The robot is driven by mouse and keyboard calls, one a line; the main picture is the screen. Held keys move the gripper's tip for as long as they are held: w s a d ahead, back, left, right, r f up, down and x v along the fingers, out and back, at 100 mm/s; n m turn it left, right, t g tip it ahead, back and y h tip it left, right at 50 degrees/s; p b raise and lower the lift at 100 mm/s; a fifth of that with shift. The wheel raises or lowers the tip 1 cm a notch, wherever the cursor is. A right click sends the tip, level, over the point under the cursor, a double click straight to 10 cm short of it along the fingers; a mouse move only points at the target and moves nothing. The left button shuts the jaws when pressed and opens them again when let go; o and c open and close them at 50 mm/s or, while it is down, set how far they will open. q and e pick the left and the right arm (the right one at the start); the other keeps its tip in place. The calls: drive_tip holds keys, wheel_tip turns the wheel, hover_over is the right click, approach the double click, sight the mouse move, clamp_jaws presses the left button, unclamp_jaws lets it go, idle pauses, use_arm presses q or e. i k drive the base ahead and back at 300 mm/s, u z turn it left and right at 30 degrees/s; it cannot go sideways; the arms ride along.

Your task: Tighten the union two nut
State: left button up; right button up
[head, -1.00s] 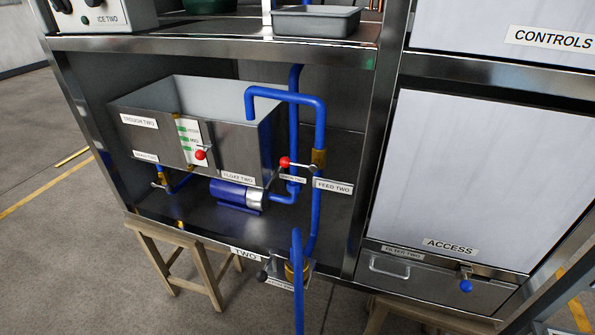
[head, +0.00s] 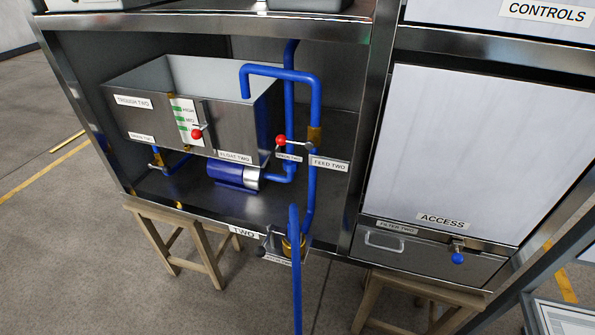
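Neither of my grippers is in the head view. A brass fitting (head: 287,247) sits on the blue pipe below the cabinet's front edge, partly behind a blue pipe in front of it. A dark knob shows beside it, and its small label is too blurred to read. A second brass fitting (head: 314,138) is on the upright blue feed pipe (head: 312,195), next to a lever with a red knob (head: 281,140). The FEED TWO label (head: 329,164) is beside this pipe. I cannot tell for certain which fitting is the union two nut, nor how tight either is.
The steel trough two (head: 140,110) stands in the cabinet bay, with a blue pump (head: 226,173) under it. An ACCESS panel (head: 455,150) and a filter two drawer (head: 440,255) are at right. Wooden stools (head: 150,245) stand below. Floor is free at left.

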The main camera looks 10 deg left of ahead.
sight(288, 167)
drive_tip(key=k, duration=1.25)
drive_tip(key=z, duration=0.4)
drive_tip(key=i, duration=0.45)
drive_tip(key=z, duration=0.6)
drive_tip(key=i, duration=0.85)
drive_tip(key=u, duration=0.7)
drive_tip(key=i, duration=0.8)
drive_tip(key=u, duration=0.75)
